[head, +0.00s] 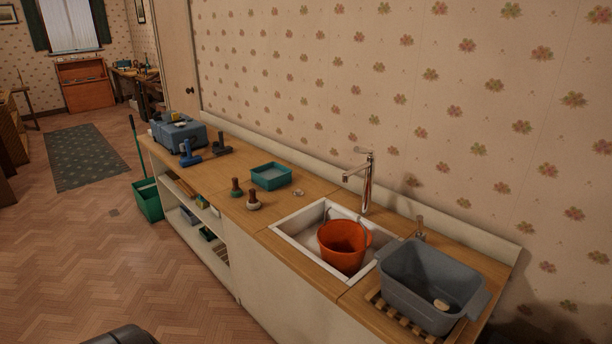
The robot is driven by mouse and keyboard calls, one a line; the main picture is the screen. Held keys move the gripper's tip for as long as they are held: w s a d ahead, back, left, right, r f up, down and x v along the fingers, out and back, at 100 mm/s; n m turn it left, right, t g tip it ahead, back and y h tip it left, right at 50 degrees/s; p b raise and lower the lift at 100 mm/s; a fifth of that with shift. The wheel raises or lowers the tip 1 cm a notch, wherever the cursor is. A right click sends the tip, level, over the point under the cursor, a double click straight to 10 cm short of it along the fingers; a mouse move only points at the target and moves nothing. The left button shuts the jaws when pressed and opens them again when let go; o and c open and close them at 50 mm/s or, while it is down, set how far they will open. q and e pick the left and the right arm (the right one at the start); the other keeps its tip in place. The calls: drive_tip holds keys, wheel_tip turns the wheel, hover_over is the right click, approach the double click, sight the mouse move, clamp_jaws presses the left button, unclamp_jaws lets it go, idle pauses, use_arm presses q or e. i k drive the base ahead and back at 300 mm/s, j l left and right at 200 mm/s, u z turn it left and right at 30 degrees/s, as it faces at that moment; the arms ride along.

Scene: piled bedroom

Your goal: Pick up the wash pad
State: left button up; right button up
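I cannot tell for sure which thing is the wash pad. A small pale rounded object (441,304) lies inside the grey tub (398,292) at the right end of the counter. Another small pale object (298,193) lies on the counter just left of the sink, too small to make out. Neither of my grippers is in view.
An orange bucket (342,244) stands in the white sink (290,233) below a tall tap (367,185). A teal tray (270,176), two small brushes and a blue-grey case (179,133) sit farther left. A green bin (148,201) stands on the floor. The floor at left is open.

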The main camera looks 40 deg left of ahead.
sight(236, 193)
drive_tip(key=u, duration=1.9)
drive_tip(key=i+z, duration=0.1)
